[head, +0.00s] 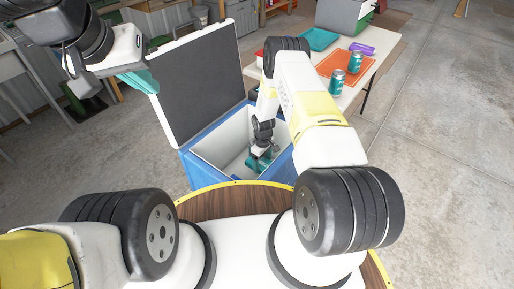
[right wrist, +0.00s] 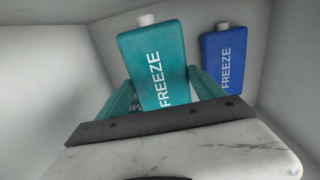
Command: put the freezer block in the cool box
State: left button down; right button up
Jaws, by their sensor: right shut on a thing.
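The cool box (head: 199,168) is blue with a white inside, and its dark-lined lid (head: 198,82) stands open. My right gripper (head: 260,163) reaches down inside the box. In the right wrist view it is shut on a teal freezer block (right wrist: 155,62) with a white cap and the word FREEZE; the block is upright, slightly tilted, between the teal fingers. Its lower end is hidden behind the gripper. A blue freezer block (right wrist: 223,58) stands beside it, apart, near the box wall. My left gripper (head: 140,80) hangs at the upper left, away from the box; its opening is unclear.
A table (head: 353,92) behind the box holds two teal cans (head: 337,80), an orange mat (head: 335,66), a teal tray (head: 317,39), a purple item (head: 362,48) and a grey case (head: 340,14). Concrete floor (head: 440,130) is clear on the right.

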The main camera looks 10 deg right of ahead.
jog(key=shift+f, duration=3.4)
jog(key=o, duration=1.9)
jog(key=shift+f, duration=0.15)
